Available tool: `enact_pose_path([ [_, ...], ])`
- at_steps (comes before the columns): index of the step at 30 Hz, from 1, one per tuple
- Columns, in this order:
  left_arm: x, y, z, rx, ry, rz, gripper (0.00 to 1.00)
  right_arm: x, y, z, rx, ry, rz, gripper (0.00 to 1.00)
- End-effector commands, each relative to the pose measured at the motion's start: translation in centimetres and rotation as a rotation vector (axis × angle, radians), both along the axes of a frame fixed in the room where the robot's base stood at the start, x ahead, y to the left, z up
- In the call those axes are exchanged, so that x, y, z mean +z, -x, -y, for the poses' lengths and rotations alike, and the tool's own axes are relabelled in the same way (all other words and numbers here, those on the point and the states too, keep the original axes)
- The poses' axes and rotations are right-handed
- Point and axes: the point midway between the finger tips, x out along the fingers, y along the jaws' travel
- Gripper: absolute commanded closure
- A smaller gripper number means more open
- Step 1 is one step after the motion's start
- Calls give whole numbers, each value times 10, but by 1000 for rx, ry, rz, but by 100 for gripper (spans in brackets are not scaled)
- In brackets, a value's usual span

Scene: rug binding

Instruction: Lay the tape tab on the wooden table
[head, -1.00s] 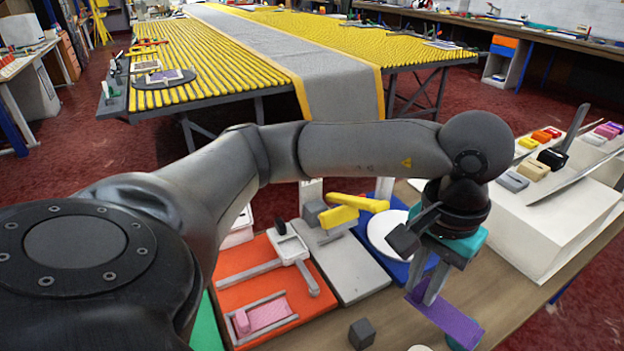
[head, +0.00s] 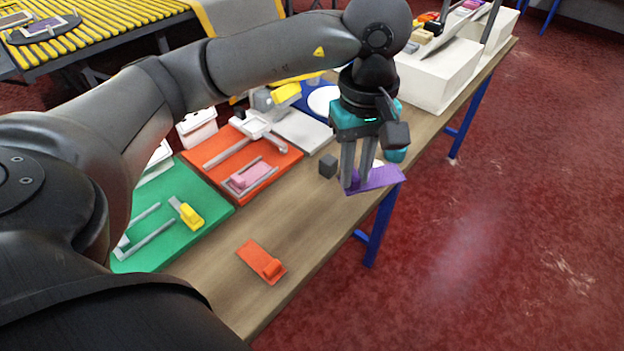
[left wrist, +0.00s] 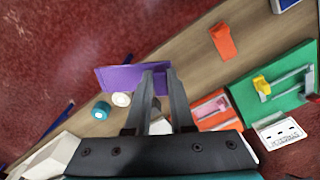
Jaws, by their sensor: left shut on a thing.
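A flat purple tab (head: 380,179), which I take for the tape tab, is in my left gripper (head: 357,186). The two grey fingers are shut on it near one end. It also shows across the fingertips in the left wrist view (left wrist: 116,78). The tab hangs over the front edge of the wooden table (head: 222,262); the gap below it cannot be judged. An orange tab with a raised block (head: 263,263) lies on the bare wood nearer me. My right gripper is not in view.
A small dark cube (head: 328,166) stands left of the held tab. Green (head: 165,240) and orange (head: 275,185) boards with fixtures line the table's far side. White boxes (head: 437,78) stand at the far end. Bare wood surrounds the orange tab.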

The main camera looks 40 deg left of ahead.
Motion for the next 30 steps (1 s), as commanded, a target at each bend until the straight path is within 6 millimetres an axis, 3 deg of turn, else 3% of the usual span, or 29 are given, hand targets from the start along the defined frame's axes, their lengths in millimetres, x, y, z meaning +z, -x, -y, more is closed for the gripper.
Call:
enact_pose_path([
  [8, 6, -13, -18, 632, 6, 2, 100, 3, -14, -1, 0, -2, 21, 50],
  [21, 14, -28, -47, 1624, 11, 1, 100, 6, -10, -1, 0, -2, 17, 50],
  [30, 17, -33, -61, 2055, 11, -1, 100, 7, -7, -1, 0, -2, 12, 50],
])
